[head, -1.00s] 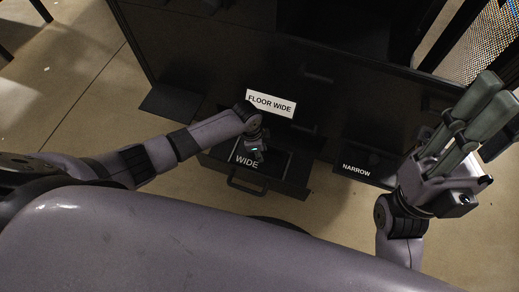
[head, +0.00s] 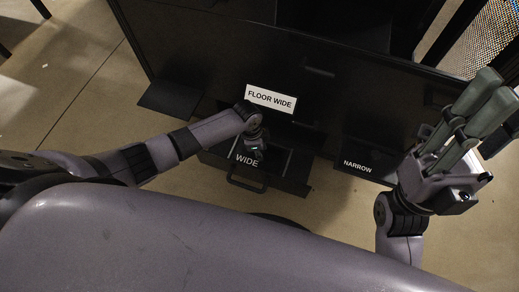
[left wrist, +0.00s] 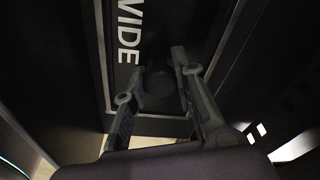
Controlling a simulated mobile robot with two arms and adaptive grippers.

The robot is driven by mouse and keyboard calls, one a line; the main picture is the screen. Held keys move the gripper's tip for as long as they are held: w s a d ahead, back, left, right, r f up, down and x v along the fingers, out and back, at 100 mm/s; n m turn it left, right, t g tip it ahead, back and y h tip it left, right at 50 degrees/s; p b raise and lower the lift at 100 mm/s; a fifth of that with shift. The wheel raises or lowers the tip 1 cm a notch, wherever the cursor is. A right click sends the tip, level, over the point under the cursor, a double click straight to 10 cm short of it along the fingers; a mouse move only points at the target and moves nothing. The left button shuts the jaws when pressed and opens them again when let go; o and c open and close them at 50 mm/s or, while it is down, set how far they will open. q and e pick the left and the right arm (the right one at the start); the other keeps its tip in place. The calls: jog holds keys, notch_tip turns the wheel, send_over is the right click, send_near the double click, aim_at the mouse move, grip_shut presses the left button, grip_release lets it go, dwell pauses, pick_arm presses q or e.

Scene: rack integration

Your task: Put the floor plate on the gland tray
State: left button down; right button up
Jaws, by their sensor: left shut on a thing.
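A dark plate lettered WIDE, likely the floor plate (head: 270,166), lies in or over a pulled-out dark tray with a front handle (head: 246,184). In the left wrist view the plate (left wrist: 129,65) has a round dark knob (left wrist: 158,82). My left gripper (head: 257,149) points down at the plate; in the left wrist view its fingers (left wrist: 160,88) are at either side of the knob, shut on it. Whether the plate is clear of the surface under it is too dark to tell. My right gripper (head: 488,97) is raised at the right; its jaw gap is unclear.
The dark rack front carries a white FLOOR WIDE label (head: 270,98) just behind my left gripper. A dark piece lettered NARROW (head: 358,167) sits to the right. A flat dark panel (head: 170,97) juts out at the left. Beige floor (head: 85,125) is open at the left.

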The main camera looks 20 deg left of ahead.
pick_arm(q)
jog(key=c, duration=1.2)
grip_release()
jog(key=shift+c, duration=0.2)
jog(key=shift+f, duration=0.1)
notch_tip(320, 180, up, 12)
jog(key=a, duration=0.1)
jog(key=shift+s+a, duration=0.25)
jog(key=shift+a, duration=0.1)
